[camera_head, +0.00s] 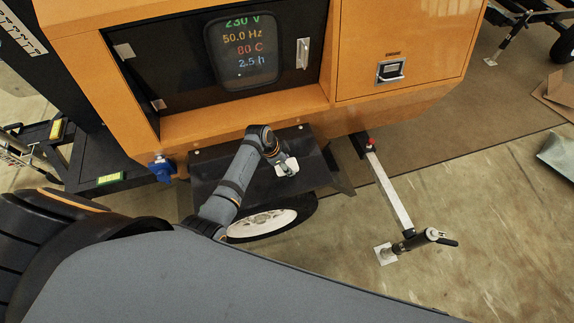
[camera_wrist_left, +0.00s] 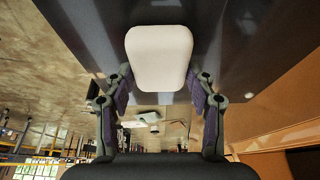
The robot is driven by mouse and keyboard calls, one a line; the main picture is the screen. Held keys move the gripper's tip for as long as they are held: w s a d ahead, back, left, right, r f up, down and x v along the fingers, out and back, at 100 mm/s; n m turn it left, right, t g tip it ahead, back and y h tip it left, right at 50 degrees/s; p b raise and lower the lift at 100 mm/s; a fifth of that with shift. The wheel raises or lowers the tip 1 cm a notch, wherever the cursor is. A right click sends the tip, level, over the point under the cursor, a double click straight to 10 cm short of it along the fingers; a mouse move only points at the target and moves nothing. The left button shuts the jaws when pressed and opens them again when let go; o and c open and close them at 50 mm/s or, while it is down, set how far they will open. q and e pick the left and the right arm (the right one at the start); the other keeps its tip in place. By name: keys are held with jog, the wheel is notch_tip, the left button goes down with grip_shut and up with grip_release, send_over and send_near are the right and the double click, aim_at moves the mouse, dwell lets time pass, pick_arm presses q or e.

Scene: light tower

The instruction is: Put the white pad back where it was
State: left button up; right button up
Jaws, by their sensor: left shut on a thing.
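The white pad (camera_wrist_left: 158,58) is a rounded, pale block between the fingertips of my left gripper (camera_wrist_left: 159,78) in the left wrist view. The fingers are shut on its two sides. In the head view my left gripper (camera_head: 279,159) is over the dark fender above the wheel, and the pad (camera_head: 288,167) shows as a small white patch at its tip. I cannot tell whether the pad touches the fender. My right gripper is not in view.
The orange light tower body (camera_head: 230,127) with a lit display (camera_head: 244,48) stands behind the dark fender (camera_head: 315,172). A metal outrigger leg (camera_head: 390,190) reaches out at right, near a white square plate (camera_head: 385,254) on the floor.

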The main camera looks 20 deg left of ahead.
pick_arm(q)
jog(key=o, duration=1.1)
jog(key=v, duration=1.2)
